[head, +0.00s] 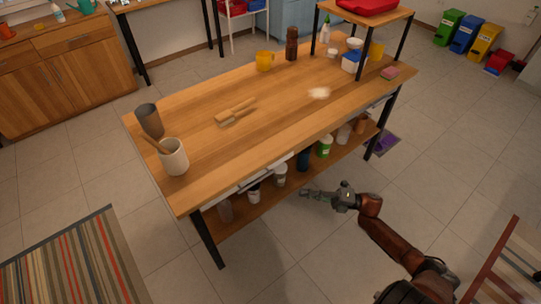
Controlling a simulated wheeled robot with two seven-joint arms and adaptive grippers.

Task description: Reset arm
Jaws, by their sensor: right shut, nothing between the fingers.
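My right arm comes in from the lower right. Its gripper (318,193) is shut and empty, and points left in front of the wooden table (205,187), below the tabletop's height in the picture. It appears apart from the table and its lower shelf. My left gripper is not in view.
The table bears a white crock (174,160), a grey cup (149,121), a wooden tool (234,112), a yellow mug (265,61) and a brown grinder (292,44). Several bottles stand on the lower shelf (262,205). A chair (496,258) is at lower right. Open floor surrounds my arm.

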